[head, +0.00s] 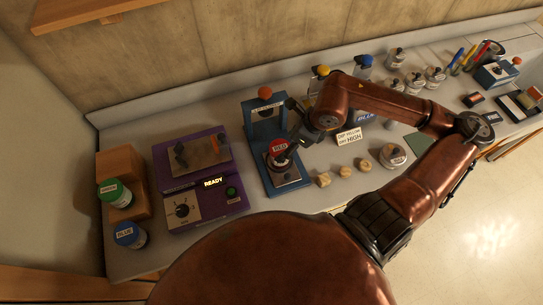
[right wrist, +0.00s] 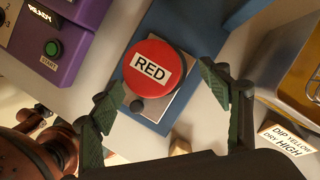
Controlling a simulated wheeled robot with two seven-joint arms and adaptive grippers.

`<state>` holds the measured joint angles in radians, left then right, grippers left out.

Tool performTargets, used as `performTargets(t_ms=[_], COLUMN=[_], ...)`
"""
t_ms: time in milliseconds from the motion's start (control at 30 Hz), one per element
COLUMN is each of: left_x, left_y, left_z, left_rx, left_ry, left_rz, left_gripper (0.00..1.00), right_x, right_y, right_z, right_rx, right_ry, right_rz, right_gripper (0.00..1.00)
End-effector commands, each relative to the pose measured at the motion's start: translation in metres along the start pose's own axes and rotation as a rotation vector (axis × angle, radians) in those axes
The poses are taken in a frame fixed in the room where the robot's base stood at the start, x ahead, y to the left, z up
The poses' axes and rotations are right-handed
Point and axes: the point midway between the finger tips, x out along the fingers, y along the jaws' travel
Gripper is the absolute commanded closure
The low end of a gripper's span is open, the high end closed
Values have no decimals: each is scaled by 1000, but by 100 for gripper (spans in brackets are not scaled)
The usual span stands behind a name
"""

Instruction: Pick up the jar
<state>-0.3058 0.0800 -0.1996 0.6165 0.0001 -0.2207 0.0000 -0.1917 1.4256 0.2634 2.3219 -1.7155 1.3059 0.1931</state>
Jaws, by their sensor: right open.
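The jar with the red lid marked RED (head: 279,146) stands on the metal plate of a blue stand (head: 266,112). In the right wrist view the red lid (right wrist: 150,68) shows from above, with a small dark knob at its lower edge. My right gripper (head: 292,133) is open over this jar. In the right wrist view its green-padded fingers (right wrist: 163,85) are spread to either side of the lid, with gaps visible. Whether they reach down beside the jar's body is hard to tell. My left gripper is not in view.
A purple machine (head: 182,167) reading READY stands to the left. Green-lidded (head: 114,190) and blue-lidded (head: 127,233) jars stand by a wooden block. Small wooden pieces (head: 346,171) and a round tin (head: 393,156) lie to the right.

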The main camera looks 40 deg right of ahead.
Motion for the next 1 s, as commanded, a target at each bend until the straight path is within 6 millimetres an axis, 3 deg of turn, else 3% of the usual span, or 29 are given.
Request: performTargets(t_ms=[267, 600, 867, 1000], left_x=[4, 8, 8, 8], left_y=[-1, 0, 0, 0], left_z=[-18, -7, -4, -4], left_rx=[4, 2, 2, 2], left_ry=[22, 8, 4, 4], left_rz=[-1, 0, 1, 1], left_gripper=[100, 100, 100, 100], right_x=[25, 68, 71, 71], right_y=[3, 8, 8, 8], right_z=[-1, -7, -8, -8], right_rx=[-5, -2, -3, -3], right_ry=[-1, -1, 0, 1], right_rz=[1, 1, 1, 1], right_gripper=[30, 30, 30, 38])
